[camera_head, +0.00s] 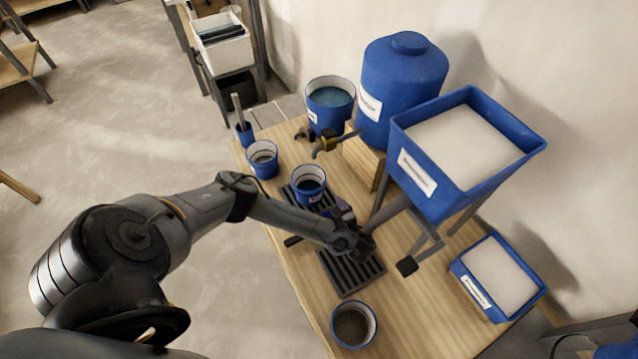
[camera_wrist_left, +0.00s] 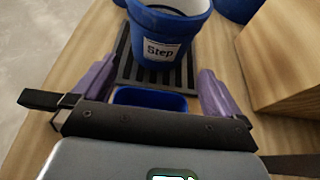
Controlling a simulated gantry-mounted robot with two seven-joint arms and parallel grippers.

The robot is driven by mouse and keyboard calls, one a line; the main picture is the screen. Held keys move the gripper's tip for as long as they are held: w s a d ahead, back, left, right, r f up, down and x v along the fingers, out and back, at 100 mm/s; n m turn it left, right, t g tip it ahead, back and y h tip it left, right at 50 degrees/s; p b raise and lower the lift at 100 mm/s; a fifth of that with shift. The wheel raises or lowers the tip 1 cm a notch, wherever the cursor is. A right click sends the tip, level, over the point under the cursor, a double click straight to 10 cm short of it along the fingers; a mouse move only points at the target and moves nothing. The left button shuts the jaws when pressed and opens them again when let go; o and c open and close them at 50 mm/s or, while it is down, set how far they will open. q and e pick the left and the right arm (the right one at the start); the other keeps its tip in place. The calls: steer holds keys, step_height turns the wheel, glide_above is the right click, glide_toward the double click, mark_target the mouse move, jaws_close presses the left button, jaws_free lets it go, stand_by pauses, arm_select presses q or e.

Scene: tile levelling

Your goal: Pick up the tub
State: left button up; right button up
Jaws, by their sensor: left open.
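My left gripper (camera_head: 342,212) is open over the black slatted grates on the table. In the left wrist view its two purple fingers (camera_wrist_left: 157,72) are spread apart. A small blue rectangular tub (camera_wrist_left: 150,98) shows low between them, its near part hidden behind the gripper body; it does not appear held. In the head view my arm hides this spot. Just beyond the fingers a round blue tub (camera_head: 309,181) stands upright on the far grate; its label reads "Step" in the left wrist view (camera_wrist_left: 165,40). My right gripper is not in view.
Other blue containers stand on the table: a round one (camera_head: 262,158) at the left, one (camera_head: 354,325) at the front, and a bucket (camera_head: 330,100) at the back. A large raised hopper (camera_head: 465,160) and a blue bin (camera_head: 497,280) are at the right.

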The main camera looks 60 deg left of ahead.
mark_target(316, 198)
arm_select(q)
steer(key=shift+a+f, duration=0.25)
steer(key=shift+a, duration=0.2)
steer(key=b+x, duration=0.1)
steer(key=x, duration=0.3)
steer(key=shift+s+a, duration=0.1)
steer(key=shift+a, duration=0.1)
steer(key=shift+b+x, duration=0.3)
steer(key=shift+x, duration=0.55)
steer(key=c, duration=1)
steer(key=shift+r, duration=0.15)
steer(key=shift+c, duration=0.2)
